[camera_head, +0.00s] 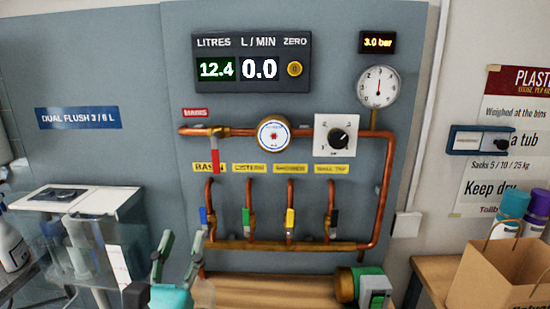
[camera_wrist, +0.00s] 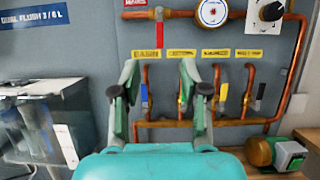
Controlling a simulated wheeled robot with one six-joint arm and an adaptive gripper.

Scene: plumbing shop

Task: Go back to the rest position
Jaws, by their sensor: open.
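My gripper (camera_head: 179,247) is at the lower left of the pipe panel in the head view, its fingers pointing up and apart with nothing between them. In the wrist view my gripper (camera_wrist: 158,75) is open and empty, in front of the panel's lower left pipes. The panel (camera_head: 280,90) carries a copper pipe loop (camera_head: 385,190) with a red mains lever (camera_head: 214,150) hanging down. Below are small valves with a blue lever (camera_head: 207,216), green lever (camera_head: 246,217), yellow lever (camera_head: 290,218) and black lever (camera_head: 333,218). I cannot tell the exact gap from fingers to pipes.
The display (camera_head: 250,62) reads 12.4 litres and 0.0 L/min; the gauge (camera_head: 378,87) stands beside it. A clear tank (camera_head: 85,250) is close left of my gripper. A green and brass pump (camera_head: 362,286) sits on the bench at right. A paper bag (camera_head: 500,270) stands far right.

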